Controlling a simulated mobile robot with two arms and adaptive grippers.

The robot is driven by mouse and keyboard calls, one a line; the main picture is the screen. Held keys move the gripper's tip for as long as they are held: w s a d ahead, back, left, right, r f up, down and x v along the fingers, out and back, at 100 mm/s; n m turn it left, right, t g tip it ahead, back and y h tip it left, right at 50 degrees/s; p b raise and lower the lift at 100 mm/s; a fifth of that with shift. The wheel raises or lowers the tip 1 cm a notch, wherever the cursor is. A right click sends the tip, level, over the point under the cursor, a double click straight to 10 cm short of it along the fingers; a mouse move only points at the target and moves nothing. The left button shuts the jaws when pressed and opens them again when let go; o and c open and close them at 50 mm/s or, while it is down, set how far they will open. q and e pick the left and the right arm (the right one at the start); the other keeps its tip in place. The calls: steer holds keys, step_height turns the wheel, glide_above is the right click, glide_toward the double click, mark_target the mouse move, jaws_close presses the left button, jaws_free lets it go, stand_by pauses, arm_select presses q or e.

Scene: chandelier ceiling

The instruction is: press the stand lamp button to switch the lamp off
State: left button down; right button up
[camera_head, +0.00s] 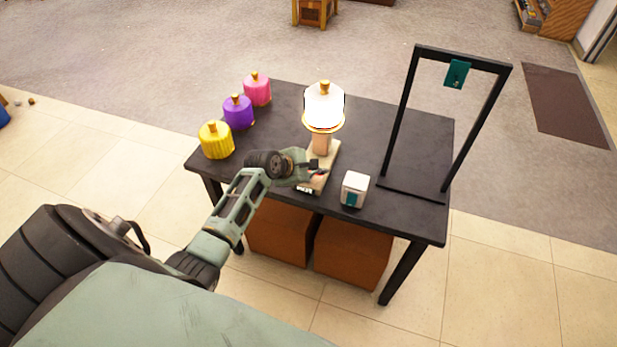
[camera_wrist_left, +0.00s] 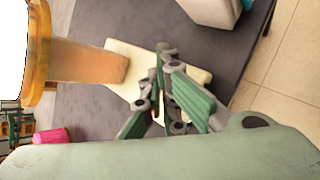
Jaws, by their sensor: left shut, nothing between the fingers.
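The stand lamp (camera_head: 324,106) stands on the black table, with a bright white shade, a gold rim, a wooden post and a pale base. The shade is glowing. My left gripper (camera_head: 322,169) is shut and empty, with its fingertips over the front part of the lamp base. In the left wrist view the left gripper (camera_wrist_left: 158,92) is over the pale base (camera_wrist_left: 190,77), beside the lamp post (camera_wrist_left: 90,63). A bit of red shows at the fingertips in the head view; the button is mostly hidden and I cannot tell whether they touch it. My right gripper is out of view.
Pink (camera_head: 257,90), purple (camera_head: 238,113) and yellow (camera_head: 216,141) lidded jars stand at the table's left. A white cube with a teal patch (camera_head: 354,189) sits right of the lamp base. A black frame (camera_head: 449,122) with a teal tag stands at the right of the black table (camera_head: 282,99).

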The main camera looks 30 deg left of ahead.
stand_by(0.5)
arm_select(q)
steer(key=shift+f, duration=0.2)
steer(key=shift+f, duration=0.25)
steer(key=shift+r, duration=0.1)
steer(key=shift+r+p, duration=0.4)
steer(key=shift+p, duration=0.45)
